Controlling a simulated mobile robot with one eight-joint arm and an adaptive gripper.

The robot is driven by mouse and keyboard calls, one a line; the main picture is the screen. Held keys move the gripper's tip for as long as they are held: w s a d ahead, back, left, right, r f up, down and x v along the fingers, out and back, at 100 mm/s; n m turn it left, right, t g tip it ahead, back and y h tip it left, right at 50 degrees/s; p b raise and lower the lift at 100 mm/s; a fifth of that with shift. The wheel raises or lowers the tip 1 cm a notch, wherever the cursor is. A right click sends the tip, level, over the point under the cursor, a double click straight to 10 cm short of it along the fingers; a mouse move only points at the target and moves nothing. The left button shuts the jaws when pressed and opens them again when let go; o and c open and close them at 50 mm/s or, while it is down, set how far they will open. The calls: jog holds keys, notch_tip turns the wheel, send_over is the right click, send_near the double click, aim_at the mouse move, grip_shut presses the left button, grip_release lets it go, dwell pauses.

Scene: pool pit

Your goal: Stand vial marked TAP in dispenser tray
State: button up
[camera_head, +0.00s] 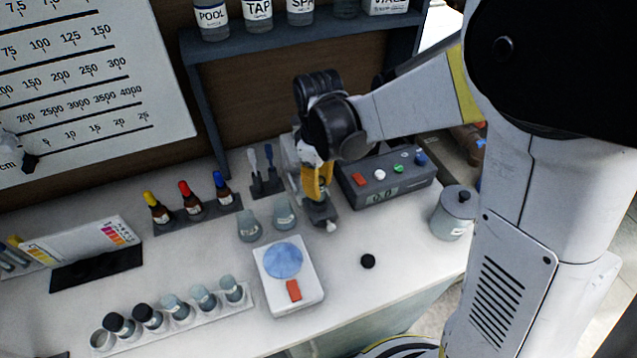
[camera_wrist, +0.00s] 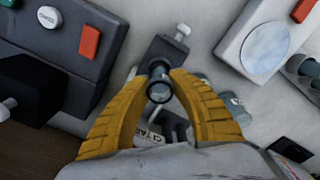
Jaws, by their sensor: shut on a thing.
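In the wrist view my gripper (camera_wrist: 160,80) has its yellow fingers shut on a small vial (camera_wrist: 160,93), seen from above as a dark-rimmed ring. Its label is hidden, so I cannot read TAP on it. Just beyond the fingertips is the grey dispenser (camera_wrist: 168,53) with a pale knob; part lies under the vial, and a label is partly seen behind it. Whether the vial touches the tray I cannot tell. In the head view my gripper (camera_head: 319,188) points down at the dispenser (camera_head: 321,212), and the vial is not clearly seen.
Two clear beakers (camera_head: 248,226) stand left of the dispenser, near a scale (camera_head: 289,277). A button box (camera_head: 386,182) is close on the right. A black cap (camera_head: 368,261) lies on the counter. A vial rack (camera_head: 190,318) is at front left; a TAP bottle (camera_head: 258,12) is on the shelf.

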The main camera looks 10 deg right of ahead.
aim_at(319, 174)
jog(key=shift+f, duration=0.15)
jog(key=shift+f+b, duration=0.9)
jog(key=shift+f, duration=0.05)
jog(key=shift+f+b, duration=0.35)
jog(key=shift+f, duration=0.05)
dwell(0.7)
jog(key=o, duration=1.1)
jog(key=shift+c, duration=0.2)
jog(key=shift+r, duration=0.15)
jog(key=shift+r+p, duration=2.65)
jog(key=shift+r, duration=0.8)
